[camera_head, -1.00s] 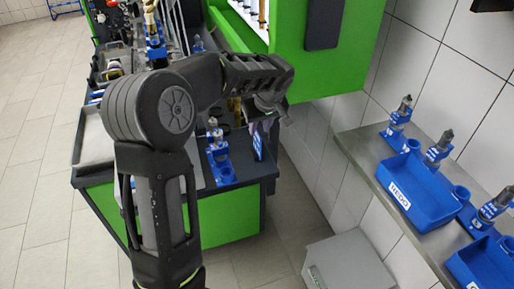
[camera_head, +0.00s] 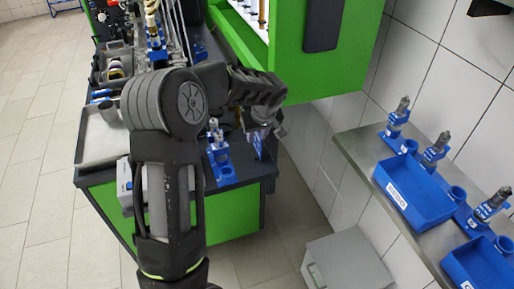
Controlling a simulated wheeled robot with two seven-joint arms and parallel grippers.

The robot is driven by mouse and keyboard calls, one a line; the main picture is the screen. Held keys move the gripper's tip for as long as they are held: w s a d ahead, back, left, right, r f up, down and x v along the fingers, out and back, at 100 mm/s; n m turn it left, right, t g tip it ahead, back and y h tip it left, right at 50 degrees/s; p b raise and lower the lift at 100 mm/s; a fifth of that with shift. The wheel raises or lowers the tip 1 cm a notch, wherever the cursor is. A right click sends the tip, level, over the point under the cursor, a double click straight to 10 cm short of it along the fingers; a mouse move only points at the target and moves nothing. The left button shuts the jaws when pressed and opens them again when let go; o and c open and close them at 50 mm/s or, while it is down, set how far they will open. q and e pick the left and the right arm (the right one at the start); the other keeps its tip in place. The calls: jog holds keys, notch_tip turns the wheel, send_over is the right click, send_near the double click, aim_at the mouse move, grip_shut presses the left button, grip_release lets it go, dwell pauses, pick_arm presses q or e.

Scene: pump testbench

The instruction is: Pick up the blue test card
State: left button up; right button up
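The blue test card (camera_head: 258,147) stands upright near the right end of the dark bench top. Only a narrow blue strip with light marking shows. My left gripper (camera_head: 262,131) is right above the card, at its top edge. Its fingers are small and partly hidden by the wrist, so I cannot tell whether they are open or touch the card. My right gripper is not in view.
A blue holder with an injector (camera_head: 217,155) stands left of the card. The green cabinet (camera_head: 340,75) rises behind. A shelf (camera_head: 362,158) with blue trays (camera_head: 412,190) is at right. A grey tray (camera_head: 98,140) lies at left.

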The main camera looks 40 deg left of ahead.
pick_arm(q)
jog(key=shift+c, duration=0.3)
grip_shut()
dwell(1.2)
